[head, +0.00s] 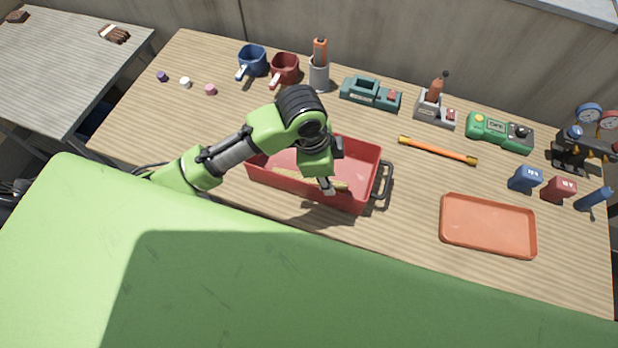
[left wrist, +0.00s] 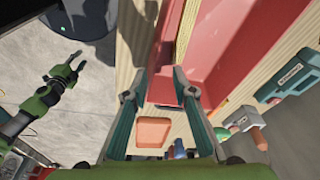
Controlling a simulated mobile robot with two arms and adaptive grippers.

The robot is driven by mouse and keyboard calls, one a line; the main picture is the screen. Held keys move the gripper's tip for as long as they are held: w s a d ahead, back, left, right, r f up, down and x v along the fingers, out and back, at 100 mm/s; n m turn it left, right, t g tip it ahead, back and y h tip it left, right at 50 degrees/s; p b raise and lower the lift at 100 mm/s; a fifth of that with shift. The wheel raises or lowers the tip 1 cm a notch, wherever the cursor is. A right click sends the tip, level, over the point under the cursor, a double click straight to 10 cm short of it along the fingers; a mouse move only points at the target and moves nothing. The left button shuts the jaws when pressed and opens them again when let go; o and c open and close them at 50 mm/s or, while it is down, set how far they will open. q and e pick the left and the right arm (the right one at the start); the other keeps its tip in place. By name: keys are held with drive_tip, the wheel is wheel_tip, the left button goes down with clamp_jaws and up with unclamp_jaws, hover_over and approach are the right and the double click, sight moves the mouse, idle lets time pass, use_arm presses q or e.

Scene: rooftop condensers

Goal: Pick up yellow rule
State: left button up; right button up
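A long pale-yellow strip, which looks like the yellow rule (head: 288,176), lies in the red bin (head: 360,155) along its near side. My left arm covers part of it. In the left wrist view the yellow strip (left wrist: 187,28) runs up from above the fingers along the bin's red wall (left wrist: 218,50). My left gripper (head: 328,186) is over the bin's near right part. In the left wrist view its two fingers (left wrist: 158,95) are apart with nothing held between them. My right gripper (left wrist: 70,72) shows only in the left wrist view, away from the bench over grey floor, fingers apart.
An orange bar with dark ends (head: 437,150) and an orange tray (head: 488,226) lie right of the bin. The bin's black handle (head: 386,183) sticks out right. Mugs (head: 252,61), a tool holder (head: 319,75) and several devices line the back. The bench left of the bin is mostly clear.

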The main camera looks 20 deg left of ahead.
use_arm(q)
wheel_tip(320, 180, up, 3)
drive_tip(key=m+g+y, duration=0.1)
drive_tip(key=m+y, duration=0.1)
hover_over(309, 180)
drive_tip(key=f, duration=0.3)
drive_tip(key=f+p, duration=0.1)
drive_tip(key=f, duration=0.4)
drive_tip(key=shift+w+a+f, duration=0.1)
drive_tip(key=shift+w+f, duration=0.25)
wheel_tip(309, 180, down, 4)
drive_tip(key=shift+s+f+p, duration=0.1)
drive_tip(key=shift+p, duration=0.8)
drive_tip(key=shift+d+f, duration=0.2)
drive_tip(key=shift+f, duration=0.3)
clamp_jaws()
